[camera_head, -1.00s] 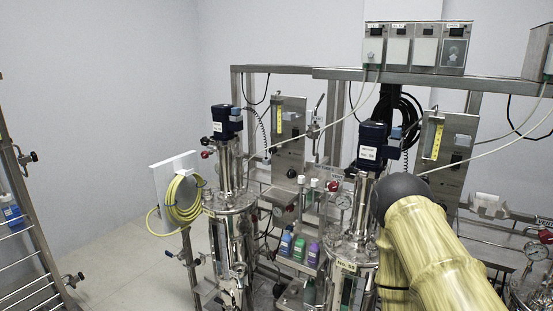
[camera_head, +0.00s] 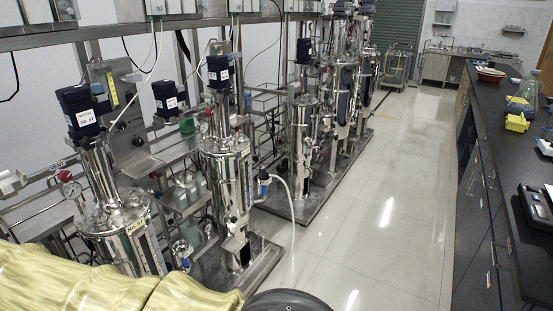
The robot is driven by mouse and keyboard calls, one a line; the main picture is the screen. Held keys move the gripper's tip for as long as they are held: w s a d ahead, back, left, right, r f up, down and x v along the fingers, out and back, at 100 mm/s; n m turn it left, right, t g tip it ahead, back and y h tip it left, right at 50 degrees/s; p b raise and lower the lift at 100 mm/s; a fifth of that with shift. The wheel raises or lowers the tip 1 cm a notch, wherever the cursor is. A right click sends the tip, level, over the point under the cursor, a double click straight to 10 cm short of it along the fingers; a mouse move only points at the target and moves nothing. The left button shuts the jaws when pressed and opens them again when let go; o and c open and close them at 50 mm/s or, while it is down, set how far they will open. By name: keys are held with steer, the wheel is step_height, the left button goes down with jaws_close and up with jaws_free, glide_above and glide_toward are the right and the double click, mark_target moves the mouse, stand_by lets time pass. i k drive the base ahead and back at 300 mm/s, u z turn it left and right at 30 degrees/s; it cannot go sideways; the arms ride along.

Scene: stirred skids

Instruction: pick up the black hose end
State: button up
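I cannot make out a black hose end in the current view. A pale hose (camera_head: 290,205) hangs from a blue fitting (camera_head: 263,177) beside a steel vessel (camera_head: 228,170) and drops toward the floor. My yellow-sleeved arm (camera_head: 90,283) crosses the lower left and hides what is below it. A dark rounded part (camera_head: 288,302), probably mine, shows at the bottom edge. My gripper's fingers are not in view.
Steel vessels on skids line the left, with another skid (camera_head: 310,190) farther back. A shiny floor aisle (camera_head: 385,200) is clear. A dark-topped bench (camera_head: 490,150) on the right carries a yellow container (camera_head: 517,123) and other items.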

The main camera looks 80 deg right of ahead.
mark_target(264, 175)
steer(key=z, duration=3.8)
steer(key=i, duration=3)
steer(key=u, duration=2.85)
